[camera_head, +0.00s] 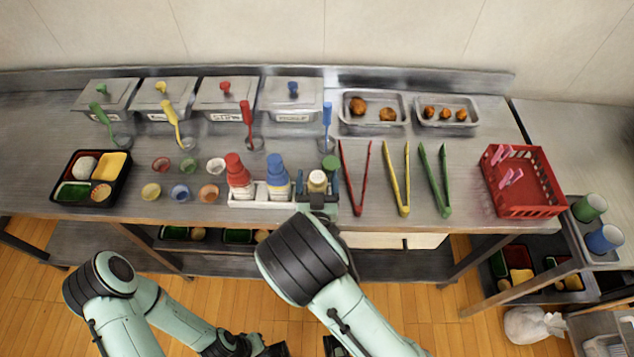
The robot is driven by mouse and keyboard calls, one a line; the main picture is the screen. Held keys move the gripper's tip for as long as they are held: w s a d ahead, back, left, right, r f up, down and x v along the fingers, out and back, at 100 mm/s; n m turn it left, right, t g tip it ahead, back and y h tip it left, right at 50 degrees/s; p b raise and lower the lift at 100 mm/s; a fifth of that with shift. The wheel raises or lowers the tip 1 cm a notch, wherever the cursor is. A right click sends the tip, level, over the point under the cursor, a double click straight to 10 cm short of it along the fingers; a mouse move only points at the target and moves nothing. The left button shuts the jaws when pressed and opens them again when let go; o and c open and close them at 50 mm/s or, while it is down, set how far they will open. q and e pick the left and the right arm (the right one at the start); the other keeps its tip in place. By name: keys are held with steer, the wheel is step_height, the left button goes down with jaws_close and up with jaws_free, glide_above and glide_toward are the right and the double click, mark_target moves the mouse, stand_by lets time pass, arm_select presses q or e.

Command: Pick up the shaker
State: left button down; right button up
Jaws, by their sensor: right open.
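A small shaker with a pale yellowish top (317,179) stands at the right end of a white rack (262,203) near the table's front edge. A red-topped bottle (238,178) and a blue-topped bottle (277,178) stand in the same rack to its left. My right gripper (318,188) is open at the shaker, with dark finger parts on both sides of it. The shaker's lower part is hidden by the gripper, and I cannot tell whether they touch. My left gripper (262,347) is low at the bottom edge, away from the table, and its jaws are unclear.
A green-topped item (331,164) is close behind the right gripper. Red tongs (355,178), yellow tongs (397,178) and green tongs (434,180) lie to the right, then a red basket (528,210). Small coloured cups and a bento tray (60,178) are at left. Lidded containers line the back.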

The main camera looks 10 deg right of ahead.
arm_select(q)
steer(key=shift+s, duration=0.1)
arm_select(e)
steer(key=shift+c, duration=0.4)
steer(key=shift+s, duration=0.1)
steer(key=c, duration=1)
steer(key=shift+r, duration=0.1)
